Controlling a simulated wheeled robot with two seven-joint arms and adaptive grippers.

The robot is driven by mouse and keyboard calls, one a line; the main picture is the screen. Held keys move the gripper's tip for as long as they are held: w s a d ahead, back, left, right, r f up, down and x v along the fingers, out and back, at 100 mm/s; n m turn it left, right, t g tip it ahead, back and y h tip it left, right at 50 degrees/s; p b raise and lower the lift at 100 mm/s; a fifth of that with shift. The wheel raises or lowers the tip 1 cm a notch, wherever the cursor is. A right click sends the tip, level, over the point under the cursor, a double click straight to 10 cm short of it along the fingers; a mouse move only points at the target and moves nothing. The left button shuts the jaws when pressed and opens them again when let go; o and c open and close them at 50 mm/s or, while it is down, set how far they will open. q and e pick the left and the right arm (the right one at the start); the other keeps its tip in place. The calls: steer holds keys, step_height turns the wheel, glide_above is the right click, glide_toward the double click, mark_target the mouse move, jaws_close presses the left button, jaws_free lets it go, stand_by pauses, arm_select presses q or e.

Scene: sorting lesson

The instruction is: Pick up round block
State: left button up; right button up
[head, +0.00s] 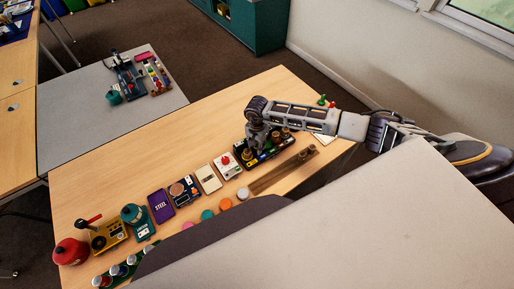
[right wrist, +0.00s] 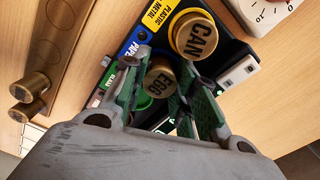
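My right gripper (head: 262,143) points down over a dark sorting tray (head: 254,163) at the right part of the wooden table. In the right wrist view, the gripper's fingers (right wrist: 160,78) stand on both sides of a round brass block marked EGG (right wrist: 160,82). The fingers look close to its sides, but I cannot tell whether they press on it. A green ring shows beside it, and the block's lower part is hidden. A second round brass block, marked CAN (right wrist: 194,36), stands in a yellow ring beside it. My left gripper is not in view.
A long wooden strip (head: 282,171) lies in front of the tray, with round brass pieces (right wrist: 35,88) at one end. A grey table (head: 85,118) stands behind left.

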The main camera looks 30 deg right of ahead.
mark_target(257, 145)
steer(key=shift+r, duration=0.1)
steer(key=shift+r+b, duration=0.8)
steer(key=shift+r, duration=4.1)
steer(key=shift+f, duration=0.1)
